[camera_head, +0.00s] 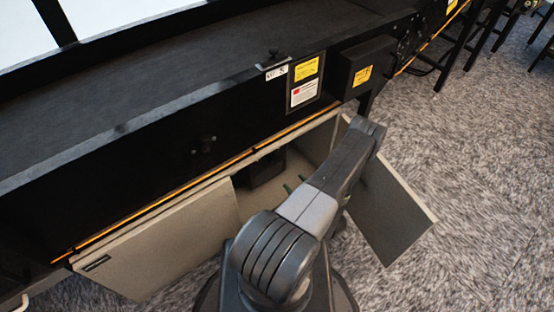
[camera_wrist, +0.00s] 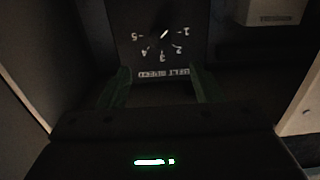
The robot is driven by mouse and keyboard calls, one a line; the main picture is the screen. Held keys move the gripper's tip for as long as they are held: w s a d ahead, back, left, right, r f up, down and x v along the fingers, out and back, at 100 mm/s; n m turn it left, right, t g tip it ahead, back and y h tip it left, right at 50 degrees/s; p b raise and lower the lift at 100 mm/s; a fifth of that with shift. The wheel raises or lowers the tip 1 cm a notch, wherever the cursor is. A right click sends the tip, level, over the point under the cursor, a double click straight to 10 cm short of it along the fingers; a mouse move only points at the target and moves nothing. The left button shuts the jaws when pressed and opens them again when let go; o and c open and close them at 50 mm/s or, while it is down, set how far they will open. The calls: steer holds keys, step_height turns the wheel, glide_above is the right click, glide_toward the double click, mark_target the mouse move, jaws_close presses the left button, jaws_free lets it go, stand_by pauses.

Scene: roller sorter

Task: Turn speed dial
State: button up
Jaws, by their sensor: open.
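The speed dial (camera_wrist: 161,37) is on a dark panel (camera_wrist: 125,20) in the wrist view, with numbers 1 to 5 around it, upside down. A short white mark on the dial slants to the upper right; which number it is set to I cannot tell. The panel's label is upside down and seems to read belt speed. My gripper (camera_wrist: 164,88) is open, its two greenish fingers apart and below the dial in the picture, with nothing seen between them. In the head view, a dark box (camera_head: 264,170) sits inside the open cabinet, and my gripper's green tips (camera_head: 295,183) show near it.
The cabinet's left door (camera_head: 150,240) and right door (camera_head: 395,210) stand open on either side of my arm. The black conveyor frame (camera_head: 130,170) runs above the opening. A pale box (camera_wrist: 270,12) is beside the dial panel. Carpet (camera_head: 480,170) is clear at right.

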mark_target(273, 160)
steer(key=b+x, duration=0.1)
steer(key=x, duration=1.2)
steer(key=shift+w+a+b, duration=0.2)
steer(key=shift+w+b, duration=0.1)
steer(key=shift+b, duration=0.05)
steer(key=c, duration=1)
